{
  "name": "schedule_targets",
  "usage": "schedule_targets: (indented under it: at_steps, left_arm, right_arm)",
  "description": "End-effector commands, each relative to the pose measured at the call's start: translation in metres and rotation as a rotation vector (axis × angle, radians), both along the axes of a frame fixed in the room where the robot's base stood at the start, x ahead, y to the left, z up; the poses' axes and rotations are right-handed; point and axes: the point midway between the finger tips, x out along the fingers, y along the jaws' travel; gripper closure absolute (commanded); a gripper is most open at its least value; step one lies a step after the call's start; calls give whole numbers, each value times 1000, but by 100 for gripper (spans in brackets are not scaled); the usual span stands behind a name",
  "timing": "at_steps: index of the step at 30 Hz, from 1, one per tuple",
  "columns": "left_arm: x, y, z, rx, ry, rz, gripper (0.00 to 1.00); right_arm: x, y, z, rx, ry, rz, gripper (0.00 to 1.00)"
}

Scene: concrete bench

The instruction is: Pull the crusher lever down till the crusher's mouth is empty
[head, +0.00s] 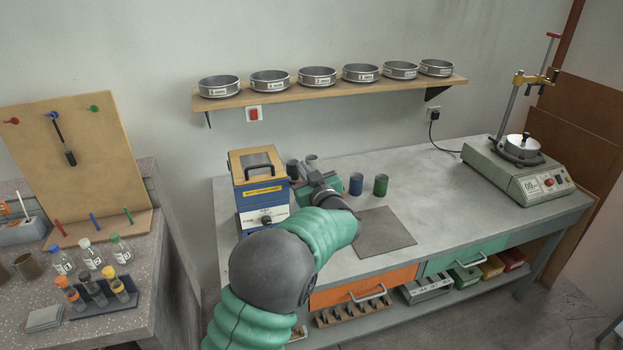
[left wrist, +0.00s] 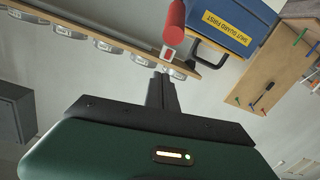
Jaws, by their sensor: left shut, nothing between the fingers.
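The crusher is a blue box (head: 262,192) with a tan top and a dark handle, at the left end of the bench. Its blue side with a yellow "SHUT GUARD FIRST" label (left wrist: 232,28) shows at the upper right in the left wrist view. A red cylindrical grip (left wrist: 173,24), apparently the lever's, shows there just beyond my fingertips. My left gripper (left wrist: 162,76) is shut and empty, with a small apparent gap to the red grip. In the head view my left gripper (head: 300,178) is beside the crusher's right side, and my arm hides the lever. The mouth's contents cannot be seen.
Blue (head: 356,184) and green (head: 381,184) cups stand right of my gripper. A grey mat (head: 385,232) lies in front of them. A wall shelf (head: 330,91) holds several sieves. A sieve shaker (head: 520,170) stands at the right. The bench's middle is clear.

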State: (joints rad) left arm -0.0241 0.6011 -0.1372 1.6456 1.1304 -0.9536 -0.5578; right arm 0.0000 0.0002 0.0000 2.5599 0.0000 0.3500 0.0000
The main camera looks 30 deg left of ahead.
Motion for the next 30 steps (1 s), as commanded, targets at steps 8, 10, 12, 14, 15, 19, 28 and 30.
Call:
schedule_targets:
  at_steps: [8,10,12,14,15,19,28,30]
  left_arm:
    - [4,-4,-31,1,2,-1,100]
    - [3,-6,-35,0,1,-1,100]
    - [3,-7,-37,1,1,0,100]
    - [3,-7,-37,0,0,0,100]
    - [3,-7,-37,1,-1,0,100]
    - [3,-7,-37,0,0,0,100]
    - [3,-6,-54,25,-20,0,100]
    - [4,-6,-64,46,-36,1,100]
  right_arm:
    - [0,0,2,0,0,0,100]
    - [0,0,2,0,0,0,100]
    - [0,0,2,0,0,0,100]
    - [0,0,2,0,0,0,100]
    - [0,0,2,0,0,0,100]
    - [0,0,2,0,0,0,100]
    - [0,0,-21,0,0,0,100]
    - [0,0,-35,0,0,0,100]
